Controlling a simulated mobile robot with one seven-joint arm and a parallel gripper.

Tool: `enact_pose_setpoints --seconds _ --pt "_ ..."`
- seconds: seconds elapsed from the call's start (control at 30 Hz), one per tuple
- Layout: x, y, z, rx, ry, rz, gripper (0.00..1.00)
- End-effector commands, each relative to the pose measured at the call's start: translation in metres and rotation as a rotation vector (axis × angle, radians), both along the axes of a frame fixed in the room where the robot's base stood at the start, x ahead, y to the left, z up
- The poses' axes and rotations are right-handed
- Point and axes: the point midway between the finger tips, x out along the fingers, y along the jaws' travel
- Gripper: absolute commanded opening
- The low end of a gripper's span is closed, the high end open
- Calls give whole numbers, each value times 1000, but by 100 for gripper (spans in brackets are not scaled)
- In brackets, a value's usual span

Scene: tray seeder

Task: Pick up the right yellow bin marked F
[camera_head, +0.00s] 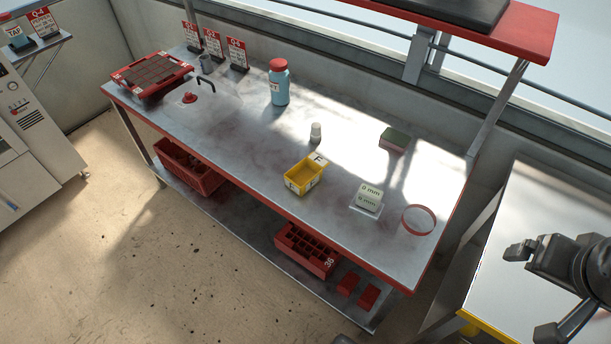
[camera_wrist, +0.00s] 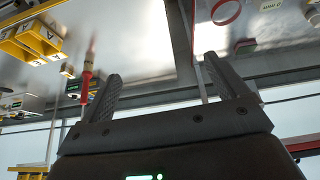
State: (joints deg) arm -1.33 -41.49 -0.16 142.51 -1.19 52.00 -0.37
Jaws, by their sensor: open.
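One yellow bin (camera_head: 299,185) stands upright on the steel bench, near the front edge and right of the middle. A white tag on its back right corner seems to read F; its front mark is too small to read. Its inside looks empty. My gripper (camera_head: 524,295) is at the lower right in the head view, over the neighbouring table and well apart from the bin. In the wrist view my gripper (camera_wrist: 162,68) is open with nothing between its fingers. Yellow bins (camera_wrist: 38,35) at upper left there seem marked A.
On the bench (camera_head: 240,150), a small white bottle (camera_head: 316,133) stands behind the bin. A white block (camera_head: 369,196), red ring (camera_head: 419,220) and sponge (camera_head: 395,140) lie to its right. A blue bottle (camera_head: 279,85) stands farther back. A red-handled tool (camera_wrist: 86,82) shows beside my left finger.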

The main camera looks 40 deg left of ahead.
Motion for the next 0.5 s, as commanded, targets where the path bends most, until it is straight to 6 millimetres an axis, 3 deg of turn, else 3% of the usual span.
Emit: enact_pose_setpoints --seconds 0.27,0.5 --pt "42 20 -14 -194 170 254 91" --pt "85 53 -33 -422 305 508 91"
